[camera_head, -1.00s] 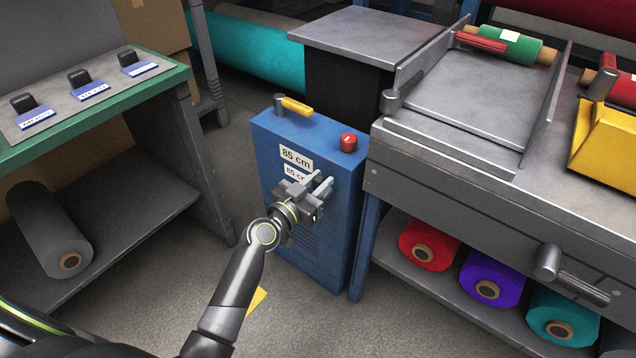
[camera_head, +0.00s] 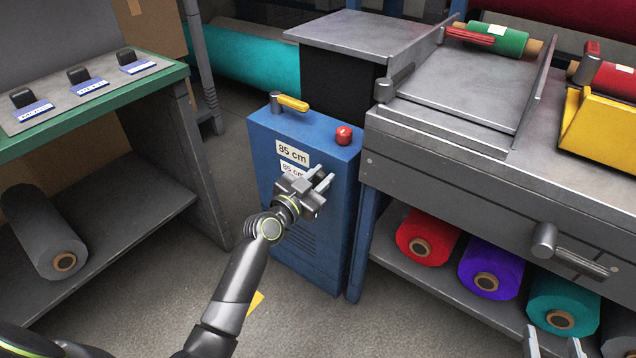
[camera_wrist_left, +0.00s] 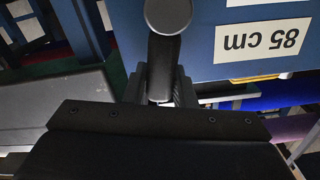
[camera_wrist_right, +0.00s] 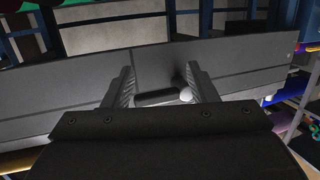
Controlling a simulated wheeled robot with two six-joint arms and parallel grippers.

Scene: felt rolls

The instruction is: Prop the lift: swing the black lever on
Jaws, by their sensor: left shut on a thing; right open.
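My left gripper (camera_head: 318,177) is at the front of the blue cabinet (camera_head: 340,215), just right of its 85 cm labels (camera_head: 292,153). In the left wrist view, a dark lever (camera_wrist_left: 164,55) with a round end lies between its close-set fingers, which are shut on it.
The cabinet top carries a yellow-handled lever (camera_head: 290,103) and a red button (camera_head: 344,135). A grey bench (camera_head: 450,185) stands close on the right, with a grey knob (camera_head: 544,240) on its front and felt rolls below. Open floor lies left of the cabinet.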

